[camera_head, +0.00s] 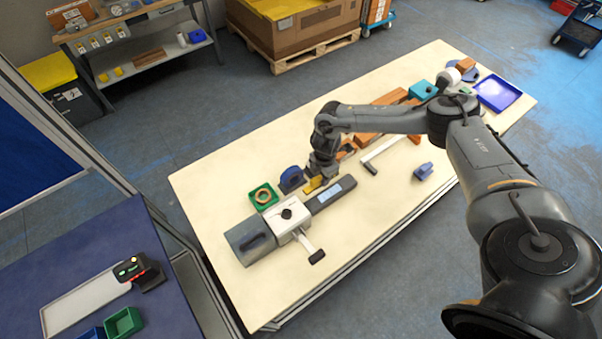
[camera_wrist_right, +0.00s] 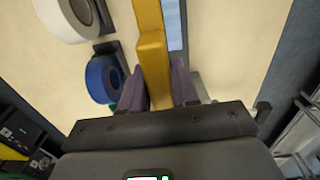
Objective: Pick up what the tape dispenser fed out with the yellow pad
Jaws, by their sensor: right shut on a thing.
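My right gripper (camera_head: 320,176) is low over the middle of the cream table. It is shut on the yellow pad (camera_wrist_right: 150,50), which sits between its fingers (camera_wrist_right: 160,88) in the right wrist view. The yellow pad also shows in the head view (camera_head: 312,185). A dark blue tape roll (camera_head: 291,178) stands just left of it and also shows in the wrist view (camera_wrist_right: 103,78). A dark grey bar with a pale blue patch (camera_head: 334,193) lies close to the gripper's right. I cannot tell whether that patch is fed-out tape. My left gripper is not in view.
A green tray with a tan ring (camera_head: 264,196) and a grey-and-white machine (camera_head: 252,239) stand left of the gripper.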

